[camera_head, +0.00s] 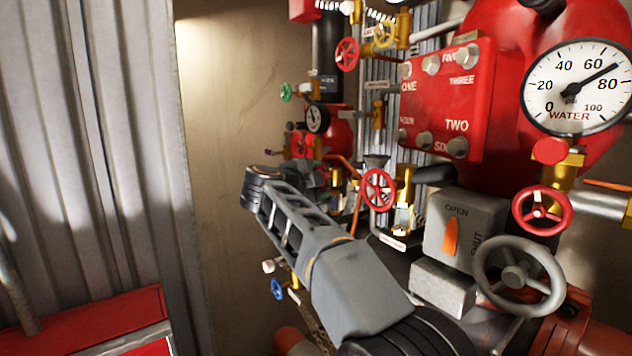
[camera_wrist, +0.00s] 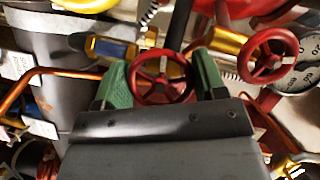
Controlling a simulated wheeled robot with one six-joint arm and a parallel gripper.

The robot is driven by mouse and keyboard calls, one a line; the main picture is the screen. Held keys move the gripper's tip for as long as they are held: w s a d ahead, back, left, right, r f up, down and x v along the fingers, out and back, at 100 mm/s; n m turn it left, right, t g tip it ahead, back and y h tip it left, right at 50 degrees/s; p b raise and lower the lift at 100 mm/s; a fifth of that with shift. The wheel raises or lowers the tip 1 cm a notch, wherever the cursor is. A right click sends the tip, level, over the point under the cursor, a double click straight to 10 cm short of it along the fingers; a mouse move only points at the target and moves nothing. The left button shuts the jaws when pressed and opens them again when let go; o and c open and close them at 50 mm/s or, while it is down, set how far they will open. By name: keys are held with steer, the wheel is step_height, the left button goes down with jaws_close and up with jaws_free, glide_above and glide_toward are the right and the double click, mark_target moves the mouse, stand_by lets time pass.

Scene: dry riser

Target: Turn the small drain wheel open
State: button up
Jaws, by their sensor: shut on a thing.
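My gripper (camera_wrist: 162,84) has its two green fingers on either side of a small red spoked wheel (camera_wrist: 160,66) in the wrist view. The fingers are shut on its rim, left and right. The wheel faces the camera, and my grey gripper body covers what is below it. No label that I can read marks this wheel as the drain. In the head view my arm reaches in from the lower right, and its far end hides the fingers and most of the held wheel.
Nearby in the head view are a red wheel (camera_head: 379,189), a larger grey wheel (camera_head: 518,275), a red wheel (camera_head: 541,210), an OPEN/SHUT lever box (camera_head: 467,231) and a water gauge (camera_head: 577,86). Pipes crowd the right. The beige wall (camera_head: 220,130) on the left is clear.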

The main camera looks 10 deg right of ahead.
steer(key=shift+n+g, duration=0.4)
steer(key=shift+n, duration=0.5)
steer(key=o, duration=0.9)
steer(key=b+v, duration=0.2)
steer(key=v, duration=1.1)
steer(key=shift+s+a+r, duration=0.1)
steer(key=shift+s+a, duration=0.15)
steer(key=shift+a, duration=0.05)
